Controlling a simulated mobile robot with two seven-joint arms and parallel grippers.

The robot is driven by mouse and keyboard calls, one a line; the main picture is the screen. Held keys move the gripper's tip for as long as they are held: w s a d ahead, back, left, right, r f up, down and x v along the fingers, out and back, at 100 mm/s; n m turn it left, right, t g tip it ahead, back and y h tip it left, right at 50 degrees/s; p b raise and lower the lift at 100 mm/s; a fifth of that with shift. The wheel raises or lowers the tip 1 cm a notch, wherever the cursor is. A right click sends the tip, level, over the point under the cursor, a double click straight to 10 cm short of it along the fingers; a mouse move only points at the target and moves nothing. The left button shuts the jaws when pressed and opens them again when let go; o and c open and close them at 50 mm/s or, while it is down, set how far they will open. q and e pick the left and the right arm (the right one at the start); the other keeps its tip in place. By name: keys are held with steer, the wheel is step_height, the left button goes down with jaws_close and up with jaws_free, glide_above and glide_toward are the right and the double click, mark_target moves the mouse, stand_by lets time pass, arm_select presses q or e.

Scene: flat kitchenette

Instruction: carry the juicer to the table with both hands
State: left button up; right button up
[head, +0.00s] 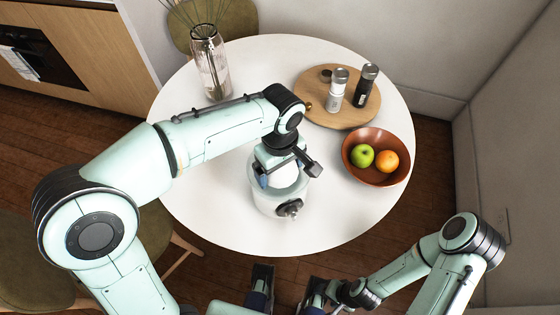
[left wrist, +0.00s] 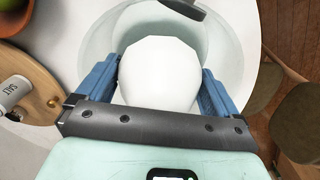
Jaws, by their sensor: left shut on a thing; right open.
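The juicer (head: 268,203) is pale with a clear bowl and a dark knob on its near side. It appears upright over the near middle of the round white table (head: 200,190); I cannot tell whether its base touches the top. My left gripper (head: 279,174) comes down on it from above and hides part of it. In the left wrist view, the blue finger pads (left wrist: 158,85) are on both sides of the juicer's white dome (left wrist: 160,72), inside the clear bowl. My right gripper (head: 289,284) is open and empty below the table's near edge, apart from the juicer.
A round wooden board (head: 312,108) holds two shakers (head: 337,88) at the back. A brown bowl (head: 366,139) with an apple and an orange stands right of the juicer. A glass vase (head: 211,65) is at back left. Chairs surround the left side.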

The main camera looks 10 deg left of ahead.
stand_by(0.3)
arm_select(q)
steer(key=o, duration=1.7)
steer(key=shift+f, duration=0.15)
step_height(320, 180, up, 12)
steer(key=p, duration=0.3)
